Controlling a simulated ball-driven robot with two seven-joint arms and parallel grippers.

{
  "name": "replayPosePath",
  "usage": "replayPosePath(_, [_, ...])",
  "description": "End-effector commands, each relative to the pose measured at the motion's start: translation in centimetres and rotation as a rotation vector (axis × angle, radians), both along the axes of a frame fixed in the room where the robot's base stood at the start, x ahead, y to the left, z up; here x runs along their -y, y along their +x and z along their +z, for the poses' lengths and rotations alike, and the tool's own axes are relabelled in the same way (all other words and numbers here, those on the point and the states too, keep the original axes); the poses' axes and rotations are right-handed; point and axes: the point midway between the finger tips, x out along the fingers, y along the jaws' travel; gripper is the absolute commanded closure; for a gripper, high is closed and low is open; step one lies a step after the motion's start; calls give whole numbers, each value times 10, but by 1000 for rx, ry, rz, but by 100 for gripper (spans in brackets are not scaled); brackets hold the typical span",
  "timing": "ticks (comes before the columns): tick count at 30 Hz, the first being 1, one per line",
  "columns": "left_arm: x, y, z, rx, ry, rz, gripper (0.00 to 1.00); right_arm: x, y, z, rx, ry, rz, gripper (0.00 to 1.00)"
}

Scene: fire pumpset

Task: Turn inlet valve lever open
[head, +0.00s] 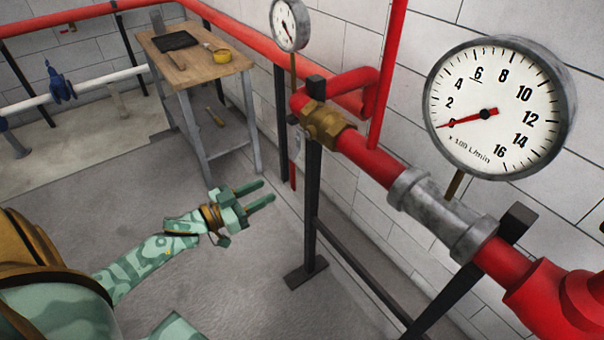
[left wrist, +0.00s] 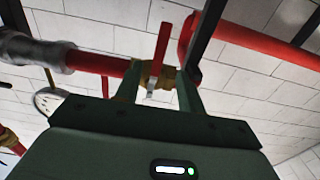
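A brass valve (head: 325,122) sits in the red pipe along the wall, below a small gauge. I see no contact. My right gripper is not in view.
A large flow gauge (head: 499,107) stands above the pipe at the right. Black pipe supports (head: 313,200) rise from the floor before the wall. A wooden workbench (head: 190,66) stands at the back. The floor around my left arm is clear.

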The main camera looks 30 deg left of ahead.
Motion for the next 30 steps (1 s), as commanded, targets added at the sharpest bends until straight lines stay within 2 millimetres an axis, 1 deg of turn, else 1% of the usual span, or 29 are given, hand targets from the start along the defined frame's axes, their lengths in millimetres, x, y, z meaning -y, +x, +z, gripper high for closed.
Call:
replayPosePath(1, [5,13,-1,4,-1,0,61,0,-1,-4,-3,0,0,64])
replayPosePath(6, [22,54,-2,2,-1,1,61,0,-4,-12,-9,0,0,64])
replayPosePath(9, [30,74,-3,1,0,1,61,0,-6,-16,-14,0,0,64])
replayPosePath(12, [37,91,-2,0,1,1,61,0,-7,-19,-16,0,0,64])
replayPosePath(15, [41,101,-2,-1,1,3,61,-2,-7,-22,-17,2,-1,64])
replayPosePath(18, [44,107,-2,-2,1,2,61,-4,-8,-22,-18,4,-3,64])
replayPosePath(27, [45,109,-1,-2,1,2,61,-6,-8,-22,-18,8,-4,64])
replayPosePath(29, [45,109,-1,-2,1,2,78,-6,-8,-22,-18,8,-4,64])
replayPosePath(30, [45,109,-1,-2,1,2,89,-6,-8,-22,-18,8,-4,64])
